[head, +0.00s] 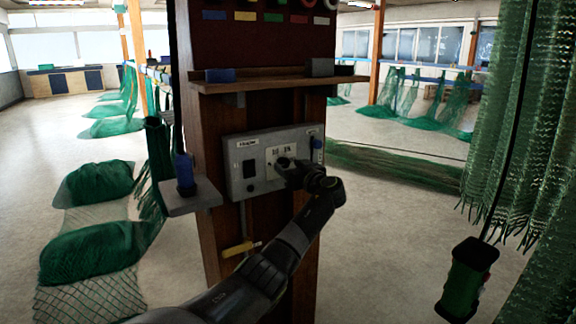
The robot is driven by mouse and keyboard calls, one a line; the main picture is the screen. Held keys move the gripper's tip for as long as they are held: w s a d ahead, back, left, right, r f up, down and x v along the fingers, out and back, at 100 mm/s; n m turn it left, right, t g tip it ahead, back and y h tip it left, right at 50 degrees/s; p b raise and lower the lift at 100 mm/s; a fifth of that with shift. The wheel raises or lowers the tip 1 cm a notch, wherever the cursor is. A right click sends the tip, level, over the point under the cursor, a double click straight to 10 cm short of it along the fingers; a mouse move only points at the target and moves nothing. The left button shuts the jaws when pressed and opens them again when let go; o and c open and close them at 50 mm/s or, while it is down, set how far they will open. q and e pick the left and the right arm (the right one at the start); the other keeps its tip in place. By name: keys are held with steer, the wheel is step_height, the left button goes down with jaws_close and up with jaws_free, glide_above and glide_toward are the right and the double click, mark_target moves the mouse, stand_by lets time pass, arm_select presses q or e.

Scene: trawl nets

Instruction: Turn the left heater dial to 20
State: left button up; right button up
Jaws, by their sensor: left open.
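A grey control panel (236,183) is fixed to the wooden post. The gripper and wrist cover the lower right of the plate. I cannot make out the left heater dial or its setting; I cannot tell whether the gripper touches anything. My right gripper is not in view.
A wooden shelf (280,84) juts out above the panel. A small side shelf (190,197) with a blue object (184,172) stands at the left. A yellow handle (238,249) is below. Green nets hang at the right (525,120) and lie on the floor at left (90,250).

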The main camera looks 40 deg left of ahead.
arm_select(q)
steer(key=shift+w+a, duration=0.15)
steer(key=shift+a, duration=0.5)
steer(key=c, duration=1)
